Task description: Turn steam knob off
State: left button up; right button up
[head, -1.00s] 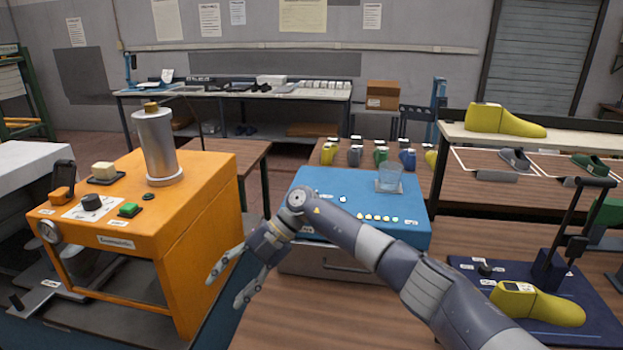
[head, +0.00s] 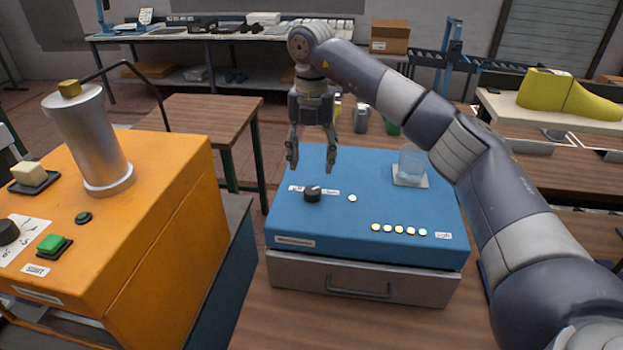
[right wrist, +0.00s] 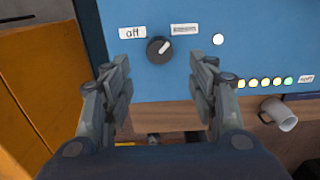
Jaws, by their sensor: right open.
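The steam knob (head: 312,194) is a black round knob on top of the blue box (head: 420,255). In the right wrist view the knob (right wrist: 159,50) has a white pointer turned up and right, toward the label (right wrist: 184,29) on its right and away from the "off" label (right wrist: 132,33). My right gripper (head: 311,161) is open and empty, pointing down above the blue box over the knob. In the right wrist view its fingers (right wrist: 160,72) are spread to either side of the knob, apart from it. My left gripper is not in view.
The blue box also bears a white button (head: 352,198), a row of small lights (head: 399,229) and a clear cup (head: 411,161). An orange machine (head: 160,220) with a metal cylinder (head: 90,140) stands to the left. A yellow shoe last (head: 565,95) is on the right shelf.

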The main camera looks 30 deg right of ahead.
aim_at(312, 190)
notch_tip(312, 190, down, 5)
jog(key=shift+s+p, duration=0.1)
jog(key=shift+p, duration=0.65)
notch_tip(312, 190, down, 3)
jog(key=shift+f+p, duration=0.2)
jog(key=shift+p, duration=0.2)
jog(key=c, duration=0.9)
jog(key=shift+c, duration=0.8)
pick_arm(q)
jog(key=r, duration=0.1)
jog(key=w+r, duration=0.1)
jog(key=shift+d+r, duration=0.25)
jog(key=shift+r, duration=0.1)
